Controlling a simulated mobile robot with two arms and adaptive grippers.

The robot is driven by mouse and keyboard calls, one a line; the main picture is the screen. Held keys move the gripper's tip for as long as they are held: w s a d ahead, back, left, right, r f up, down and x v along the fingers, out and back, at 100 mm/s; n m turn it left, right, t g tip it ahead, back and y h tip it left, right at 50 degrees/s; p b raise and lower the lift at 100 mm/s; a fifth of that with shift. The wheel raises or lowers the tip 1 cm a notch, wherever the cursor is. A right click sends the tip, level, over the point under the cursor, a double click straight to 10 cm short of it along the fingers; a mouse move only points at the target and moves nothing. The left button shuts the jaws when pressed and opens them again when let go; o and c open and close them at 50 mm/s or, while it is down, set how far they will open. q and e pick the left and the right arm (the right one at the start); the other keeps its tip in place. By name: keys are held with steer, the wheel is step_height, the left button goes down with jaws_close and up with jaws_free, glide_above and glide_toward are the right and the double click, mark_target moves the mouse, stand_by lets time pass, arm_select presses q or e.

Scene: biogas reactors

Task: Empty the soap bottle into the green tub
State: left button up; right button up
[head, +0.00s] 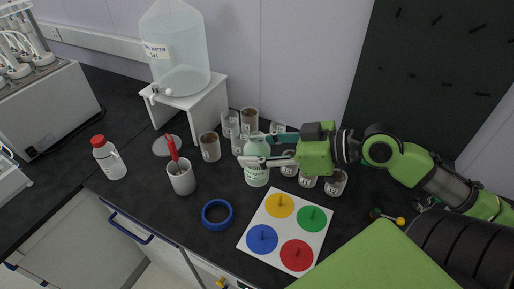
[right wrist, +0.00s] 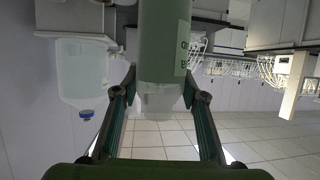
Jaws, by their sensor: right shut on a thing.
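My right gripper (head: 258,150) is shut on a pale green bottle (head: 257,176) over the dark bench, with the fingers around its upper part. The bottle looks upright and carries a light label with green print. I cannot tell whether its base touches the bench. In the right wrist view, which is upside down, the green bottle (right wrist: 164,40) sits between the fingers, its narrower pale top toward the bottom of the picture. I cannot make out a green tub. My left gripper is not in view.
Several numbered beakers, including one with brown contents (head: 210,146), stand around the gripper. A cup (head: 181,179) with red-handled tools, a blue ring (head: 217,225), a white mat (head: 266,219) with coloured discs, a red-capped bottle (head: 108,160) and a water jug (head: 176,50) are nearby.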

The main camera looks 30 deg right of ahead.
mark_target(257, 137)
step_height(257, 137, up, 6)
steer(key=p, duration=0.5)
steer(key=shift+f, duration=0.15)
